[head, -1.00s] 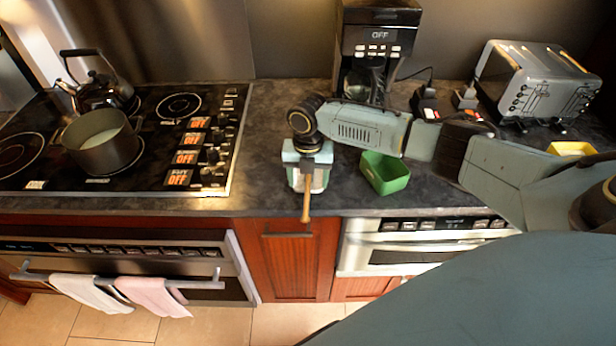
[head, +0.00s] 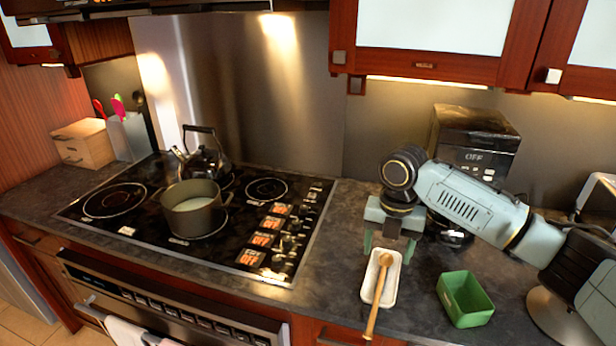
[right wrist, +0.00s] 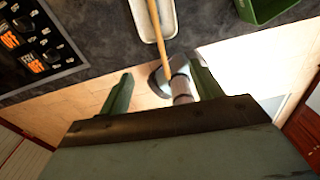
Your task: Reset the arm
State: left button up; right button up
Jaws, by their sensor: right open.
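My right arm comes in from the right in the head view. My right gripper (head: 389,246) is open and empty, pointing down at the counter behind a white spoon rest (head: 391,284). A wooden spoon (head: 373,307) lies in the rest, its handle over the front edge. In the right wrist view my right gripper (right wrist: 160,68) has its two green fingers spread apart with nothing held between them. The spoon (right wrist: 156,22) and the rest (right wrist: 140,16) are at the top, beyond the fingertips. My left gripper is not in view.
A green bowl (head: 465,300) stands right of the rest. A black coffee maker (head: 475,140) is behind my arm. The cooktop (head: 160,235) at left holds a pot (head: 194,210) and a kettle (head: 203,165). Cabinets (head: 425,65) hang above. Bare counter (head: 335,265) lies left of the rest.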

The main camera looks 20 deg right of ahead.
jog(key=s+a+f+m+t+y, duration=0.2)
jog(key=s+a+f+m, duration=0.8)
jog(key=s+a+f, duration=0.3)
jog(key=s+d+m+t+h, duration=0.1)
jog(key=s+d+m, duration=0.2)
jog(key=s+m, duration=0.45)
jog(key=s+d+m+t+h, duration=0.1)
jog(key=s+d+m, duration=0.1)
jog(key=s+m, duration=0.6)
notch_tip(320, 180, down, 30)
jog(key=s+m+g+b, duration=0.1)
jog(key=b, duration=0.4)
jog(key=s+d+f+b, duration=0.1)
jog(key=s+f+b, duration=0.1)
jog(key=s+f, duration=0.6)
jog(key=s+d+f+g+b, duration=0.1)
jog(key=s+d+f+b, duration=0.1)
jog(key=s+f, duration=0.6)
notch_tip(320, 180, down, 2)
jog(key=shift+s+d+f+g+b, duration=0.15)
jog(key=shift+d+f+g+b, duration=0.1)
jog(key=shift+d+g+b, duration=0.05)
